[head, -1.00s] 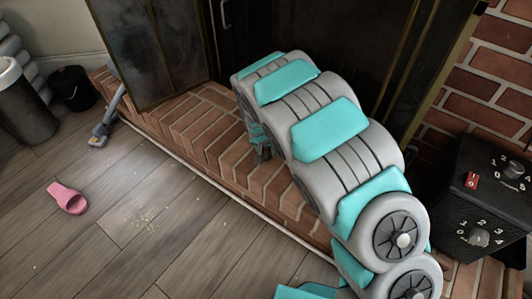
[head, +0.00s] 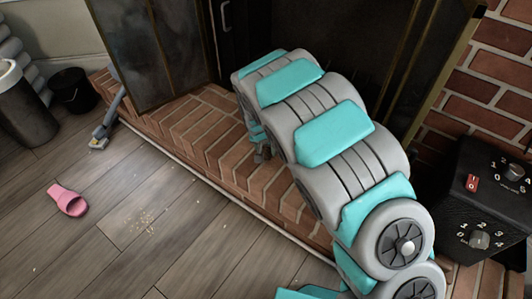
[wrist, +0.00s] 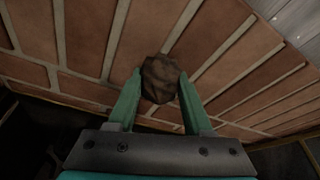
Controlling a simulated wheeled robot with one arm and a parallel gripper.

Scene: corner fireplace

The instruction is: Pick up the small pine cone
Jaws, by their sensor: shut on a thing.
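The small pine cone (wrist: 160,79) is a dark brown lump in the wrist view. It sits between the two teal fingertips of my gripper (wrist: 158,88), which are shut on it. Brick hearth fills the background behind it; I cannot tell how far the cone is from the bricks. In the head view my gripper (head: 262,153) shows only in small part, low over the brick hearth (head: 205,135), beneath my arm.
A fireplace with dark doors stands behind the hearth. A black control box (head: 490,205) is at the right. A pink slipper (head: 69,200) and scattered crumbs (head: 146,220) lie on the wood floor. A black bucket (head: 72,90) and grey bin (head: 24,108) stand at the left.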

